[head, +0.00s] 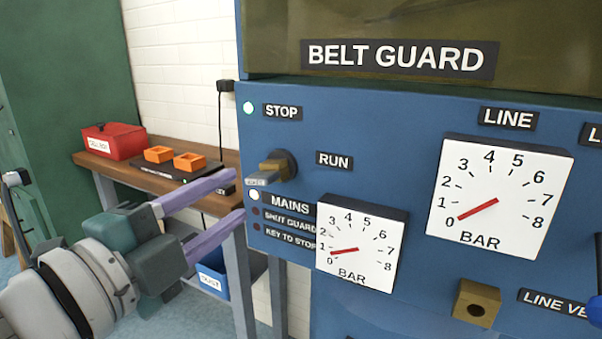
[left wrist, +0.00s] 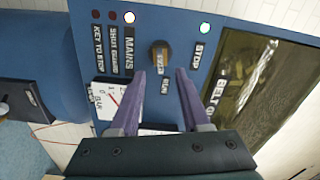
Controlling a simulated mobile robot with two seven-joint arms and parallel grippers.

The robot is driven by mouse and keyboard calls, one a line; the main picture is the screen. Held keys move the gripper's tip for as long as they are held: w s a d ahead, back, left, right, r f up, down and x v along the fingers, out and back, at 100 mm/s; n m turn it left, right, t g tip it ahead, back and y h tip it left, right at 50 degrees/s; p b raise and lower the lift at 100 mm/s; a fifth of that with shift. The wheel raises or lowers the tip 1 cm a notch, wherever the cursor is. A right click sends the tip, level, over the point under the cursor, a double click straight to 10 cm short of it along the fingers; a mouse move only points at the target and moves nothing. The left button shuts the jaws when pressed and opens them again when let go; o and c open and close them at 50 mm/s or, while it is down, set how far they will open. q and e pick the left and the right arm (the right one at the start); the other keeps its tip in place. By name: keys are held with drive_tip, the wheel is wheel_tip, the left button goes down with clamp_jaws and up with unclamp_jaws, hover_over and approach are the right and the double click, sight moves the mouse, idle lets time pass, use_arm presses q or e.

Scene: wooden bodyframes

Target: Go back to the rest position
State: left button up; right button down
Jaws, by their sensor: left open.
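My left gripper (head: 236,195) comes in from the left in the head view, its two purple fingers spread and empty. The fingertips are close to the left edge of the blue machine panel (head: 400,130), beside and below the brass key switch (head: 275,168) between the STOP and RUN labels. In the left wrist view my left gripper (left wrist: 160,78) points at the panel, and the key switch (left wrist: 159,55) shows just beyond and between the fingertips. Nothing is between the fingers. My right gripper is not in view.
A wooden bench (head: 128,174) behind holds a red box (head: 114,141) and orange trays on a dark board. A blue bin (head: 214,278) is below. Two gauges, LINE (head: 499,198) and a smaller one (head: 361,247), and a brass block (head: 476,301) protrude from the panel.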

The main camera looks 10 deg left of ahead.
use_arm(q)
drive_tip(key=s+a+f+n+g+y+p, duration=0.3)
drive_tip(key=s+a+n+g+y+p, duration=0.3)
drive_tip(key=s+n, duration=0.6)
drive_tip(key=s+d+n+g+p, duration=0.2)
drive_tip(key=s+n+g+p, duration=0.35)
drive_tip(key=s, duration=0.75)
wheel_tip(320, 180, up, 36)
drive_tip(key=g+p, duration=0.2)
drive_tip(key=p, duration=3.2)
drive_tip(key=shift+w+a, duration=0.2)
drive_tip(key=shift+a, duration=0.2)
